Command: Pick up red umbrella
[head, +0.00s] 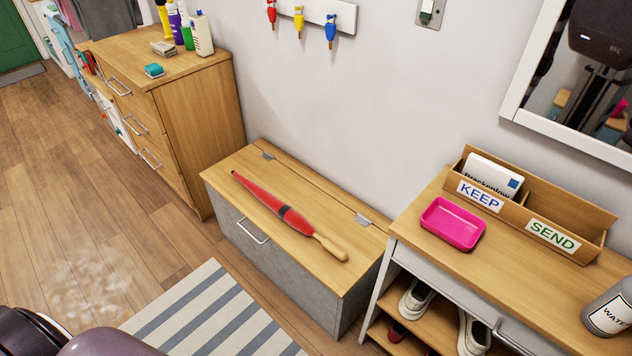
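A closed red umbrella (284,210) with a dark band and a light wooden handle lies flat on the wooden lid of a low grey bench box (235,168). Its tip points to the back left and its handle lies toward the front right, near the lid's right end. Nothing touches it from above. Neither of my grippers shows in the head view.
A wooden drawer chest (207,123) with bottles on top stands left of the box. A shoe table (425,225) with a pink tray (452,224) and a KEEP/SEND organiser (560,208) stands right. A striped rug (215,315) lies in front.

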